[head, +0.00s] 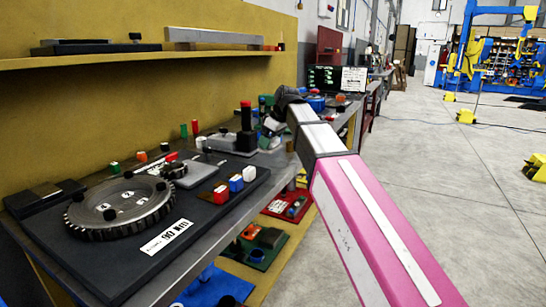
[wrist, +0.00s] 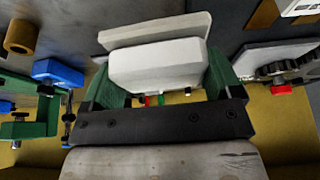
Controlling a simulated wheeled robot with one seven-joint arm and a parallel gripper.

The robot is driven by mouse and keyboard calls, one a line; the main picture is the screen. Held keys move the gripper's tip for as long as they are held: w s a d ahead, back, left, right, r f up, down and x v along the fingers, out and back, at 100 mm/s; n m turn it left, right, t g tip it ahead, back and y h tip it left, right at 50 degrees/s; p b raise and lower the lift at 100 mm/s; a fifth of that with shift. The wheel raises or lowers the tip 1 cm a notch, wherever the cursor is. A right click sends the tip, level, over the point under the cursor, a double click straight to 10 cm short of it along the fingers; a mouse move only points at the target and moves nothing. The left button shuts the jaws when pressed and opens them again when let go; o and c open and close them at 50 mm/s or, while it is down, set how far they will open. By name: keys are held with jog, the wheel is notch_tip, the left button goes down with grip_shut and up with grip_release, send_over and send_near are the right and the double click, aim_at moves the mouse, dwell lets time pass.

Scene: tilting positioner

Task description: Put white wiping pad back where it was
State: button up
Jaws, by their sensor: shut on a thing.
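In the wrist view my gripper (wrist: 160,82) has its two green fingers on either side of the white wiping pad (wrist: 156,65), shut on it. The pad is a pale block with rounded corners. A flat light-grey slab (wrist: 155,28) lies just beyond it; I cannot tell whether it is part of the pad. In the head view my arm reaches over the workbench (head: 225,180), and its far end is small and crowded by bench items, so the grip is unclear there. The pad's underside is hidden.
A dark plate with a toothed gear (head: 120,202) and coloured blocks lies on the near bench. A black post with a red top (head: 246,125) stands close to my arm's end. In the wrist view, a blue block (wrist: 57,72) and a tan cylinder (wrist: 22,36) are at left.

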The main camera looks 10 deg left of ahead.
jog(key=w+f, duration=0.1)
jog(key=w, duration=0.1)
jog(key=w+f, duration=0.2)
jog(key=w, duration=0.1)
jog(key=w+f, duration=0.1)
jog(key=w, duration=0.1)
jog(key=shift+w+f, duration=0.25)
jog(key=shift+w, duration=0.05)
jog(key=shift+f, duration=2)
jog(key=shift+f, duration=0.1)
jog(key=o, duration=0.7)
jog(key=v, duration=1.2)
jog(key=shift+s, duration=0.1)
